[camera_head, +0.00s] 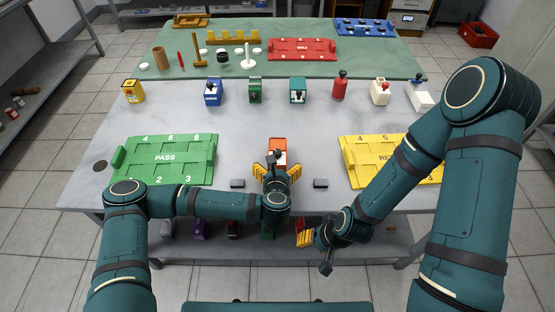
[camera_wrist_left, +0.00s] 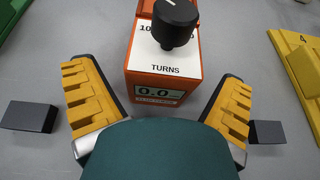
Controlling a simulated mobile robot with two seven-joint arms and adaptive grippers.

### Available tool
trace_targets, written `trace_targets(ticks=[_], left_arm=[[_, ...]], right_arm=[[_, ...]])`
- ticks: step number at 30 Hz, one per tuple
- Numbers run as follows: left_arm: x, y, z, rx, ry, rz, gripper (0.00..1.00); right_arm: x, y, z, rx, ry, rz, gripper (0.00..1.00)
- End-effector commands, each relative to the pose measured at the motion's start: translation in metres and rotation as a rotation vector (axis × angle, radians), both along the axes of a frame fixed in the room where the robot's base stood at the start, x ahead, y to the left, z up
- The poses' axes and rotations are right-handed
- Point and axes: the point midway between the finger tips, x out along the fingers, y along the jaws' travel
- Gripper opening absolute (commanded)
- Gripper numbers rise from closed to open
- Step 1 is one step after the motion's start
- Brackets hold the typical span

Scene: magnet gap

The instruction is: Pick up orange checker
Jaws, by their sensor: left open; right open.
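The orange checker (camera_head: 278,146) stands upright on the grey table near its front middle. In the left wrist view the checker (camera_wrist_left: 150,84) shows a black knob on a white top marked TURNS and a small display reading 0.0. My left gripper (camera_head: 276,170) is open, at the checker's near side. Its yellow fingers are spread to the left and right of the checker's near end, with visible gaps and nothing held. My right gripper (camera_head: 304,236) is open, low in front of the table's front edge. Its fingertips are partly unclear.
Small dark blocks (camera_head: 237,183) (camera_head: 320,183) lie left and right of the checker. A green PASS tray (camera_head: 214,142) is at left, a yellow tray (camera_head: 346,142) at right, partly hidden by my right arm. Several coloured devices stand in a row behind, before a green mat (camera_head: 120,70).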

Motion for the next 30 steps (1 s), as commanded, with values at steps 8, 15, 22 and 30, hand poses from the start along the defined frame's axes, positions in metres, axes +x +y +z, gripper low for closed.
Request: trace_targets(ticks=[8, 15, 22, 30], left_arm=[[0.0116, 0.0001, -0.0042, 0.0, 0.0, 0.0, 0.96], [0.0113, 0.0001, -0.0041, 0.0, 0.0, 0.0, 0.48], [0.0111, 0.0, -0.0042, 0.0, 0.0, 0.0, 0.17], [0.0109, -0.0001, 0.0026, 0.0, 0.0, -0.001, 0.17]], right_arm=[[0.0008, -0.0002, -0.0029, 0.0, -0.002, -0.001, 0.47], [0.0008, -0.0001, -0.0028, 0.0, -0.002, -0.001, 0.47], [0.0007, -0.0001, -0.0028, 0.0, -0.002, -0.001, 0.47], [0.0003, 0.0, -0.0001, 0.0, -0.001, 0.0, 0.47]])
